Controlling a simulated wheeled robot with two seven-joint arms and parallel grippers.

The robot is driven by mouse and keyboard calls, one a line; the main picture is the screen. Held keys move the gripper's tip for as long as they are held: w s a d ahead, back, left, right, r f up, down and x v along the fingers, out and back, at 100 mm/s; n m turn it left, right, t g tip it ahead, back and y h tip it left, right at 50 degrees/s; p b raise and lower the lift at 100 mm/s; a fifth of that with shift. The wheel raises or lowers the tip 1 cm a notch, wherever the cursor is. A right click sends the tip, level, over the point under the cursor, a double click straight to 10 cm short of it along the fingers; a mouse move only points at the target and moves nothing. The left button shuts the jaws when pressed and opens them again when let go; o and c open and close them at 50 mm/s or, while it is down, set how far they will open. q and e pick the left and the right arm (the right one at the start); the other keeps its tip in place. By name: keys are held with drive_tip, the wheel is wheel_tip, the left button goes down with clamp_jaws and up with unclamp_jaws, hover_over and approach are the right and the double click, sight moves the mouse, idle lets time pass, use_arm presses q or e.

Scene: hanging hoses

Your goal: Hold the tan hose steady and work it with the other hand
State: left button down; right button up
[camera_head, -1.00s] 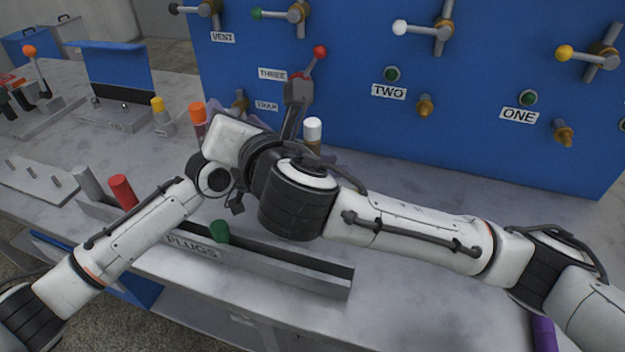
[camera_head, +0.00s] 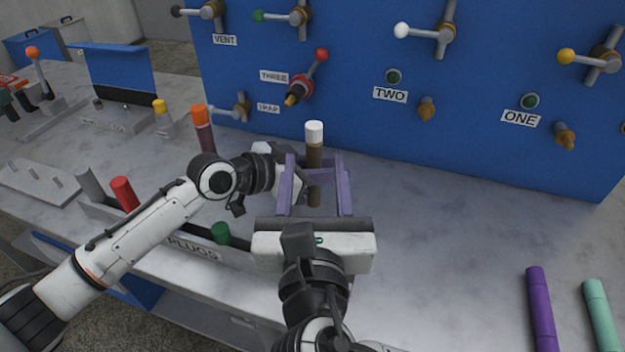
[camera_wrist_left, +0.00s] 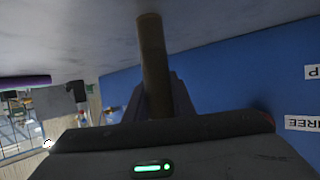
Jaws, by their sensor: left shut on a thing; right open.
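The tan hose (camera_head: 314,158) is a short, brownish upright tube with a white top end, near the middle of the head view. In the left wrist view the hose (camera_wrist_left: 153,55) runs up from between my left fingers. My left gripper (camera_wrist_left: 158,92) is shut on it; in the head view its fingers are largely hidden by the right gripper. My right gripper (camera_head: 316,162) is open, its two purple fingers pointing away from me, one on each side of the hose in the picture. I cannot tell whether either touches it.
A blue panel (camera_head: 480,150) with valves, lamps and labels stands behind. A plugs tray (camera_head: 190,243) lies in front with red and green plugs. An orange-topped tube (camera_head: 203,130) stands to the left. Purple (camera_head: 541,305) and mint tubes (camera_head: 600,312) lie at right, with bare bench between.

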sight(314, 132)
drive_tip(key=w, duration=0.9)
drive_tip(key=shift+w, duration=0.2)
clamp_jaws()
drive_tip(key=shift+r, duration=0.7)
drive_tip(key=shift+r, duration=2.15)
drive_tip(key=shift+r, duration=0.1)
drive_tip(key=shift+r, duration=1.5)
